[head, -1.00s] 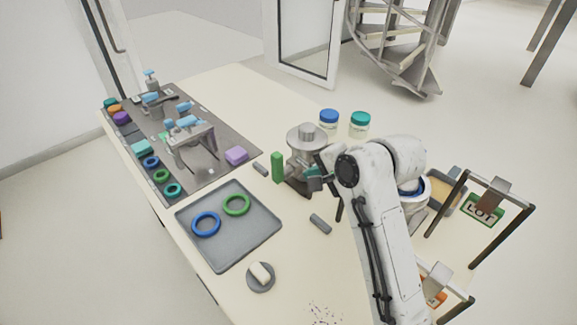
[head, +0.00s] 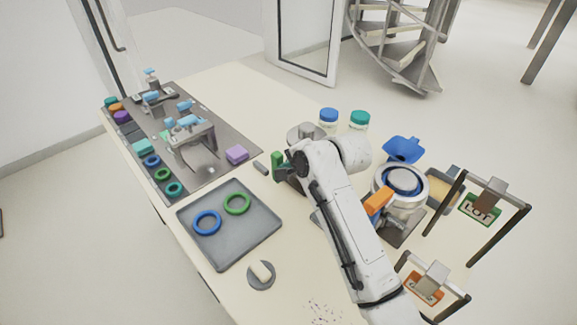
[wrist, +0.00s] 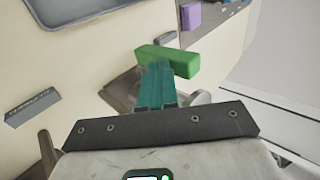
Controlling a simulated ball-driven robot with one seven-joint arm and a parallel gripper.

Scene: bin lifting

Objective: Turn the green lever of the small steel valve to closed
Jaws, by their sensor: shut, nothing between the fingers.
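The small steel valve (head: 302,132) stands on the table behind my arm, which hides most of its body. Its green lever (head: 277,160) sticks out on the left side. In the wrist view the green lever (wrist: 182,62) is a bar lying across the picture, with grey steel of the valve below it. My gripper (head: 284,173) is shut and empty at the lever. In the wrist view its teal fingertips (wrist: 158,68) are right at the lever's near side; I cannot tell whether they touch it.
A grey tray (head: 228,262) with a blue and a green ring lies at left front. A larger steel vessel (head: 399,181) with orange and blue parts stands right of my arm. Two jars (head: 328,116) stand behind the valve. A small grey block (wrist: 32,108) lies on the table.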

